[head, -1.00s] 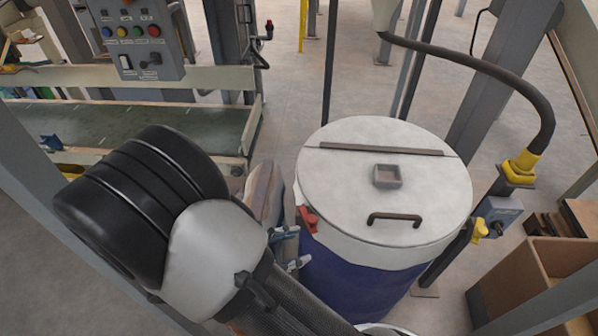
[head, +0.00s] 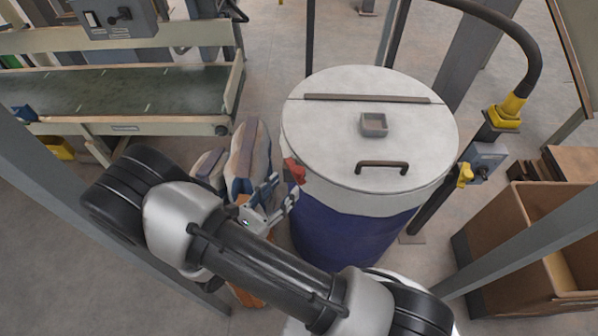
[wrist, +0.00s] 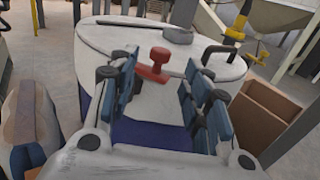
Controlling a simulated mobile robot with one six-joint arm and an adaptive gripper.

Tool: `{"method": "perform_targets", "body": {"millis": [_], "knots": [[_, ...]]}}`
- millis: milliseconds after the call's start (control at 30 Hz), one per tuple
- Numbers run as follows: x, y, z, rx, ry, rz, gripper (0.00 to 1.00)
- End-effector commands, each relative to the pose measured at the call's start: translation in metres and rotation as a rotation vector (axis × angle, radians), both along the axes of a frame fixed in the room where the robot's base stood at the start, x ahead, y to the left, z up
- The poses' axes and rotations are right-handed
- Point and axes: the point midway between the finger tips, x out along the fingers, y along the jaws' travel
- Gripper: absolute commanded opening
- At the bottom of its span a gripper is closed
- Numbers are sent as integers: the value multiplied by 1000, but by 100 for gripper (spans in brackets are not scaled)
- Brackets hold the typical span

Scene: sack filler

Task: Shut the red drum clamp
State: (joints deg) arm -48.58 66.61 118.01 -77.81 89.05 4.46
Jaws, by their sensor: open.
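The red drum clamp (head: 295,171) is on the left side of the drum, just under the rim of the white lid. In the wrist view the red clamp (wrist: 156,64) has an upright T-shaped handle and stands between and beyond my fingers. The blue drum (head: 345,232) has a white lid (head: 330,125) with a dark handle on top. My gripper (head: 282,195) is open and empty, left of the drum, with its fingers pointing at the clamp. In the wrist view my gripper (wrist: 160,98) shows its two blue-padded fingers spread apart, short of the clamp.
Filled sacks (head: 247,160) stand close to the left of my gripper. A conveyor (head: 120,95) lies at the back left. A grey post with a yellow-handled valve (head: 466,175) stands right of the drum. Cardboard boxes (head: 530,235) are at the right.

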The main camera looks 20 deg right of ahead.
Motion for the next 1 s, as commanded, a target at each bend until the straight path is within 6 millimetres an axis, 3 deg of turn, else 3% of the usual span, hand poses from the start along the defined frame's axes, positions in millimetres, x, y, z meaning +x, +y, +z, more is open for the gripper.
{"method": "perform_targets", "body": {"millis": [200, 400, 800, 1000], "knots": [[26, -38, -1, 1, 0, -5, 44], [41, -57, 0, 1, 0, -4, 44], [46, -62, 0, 1, -1, -1, 44], [45, -62, 0, 1, -1, 0, 31]]}}
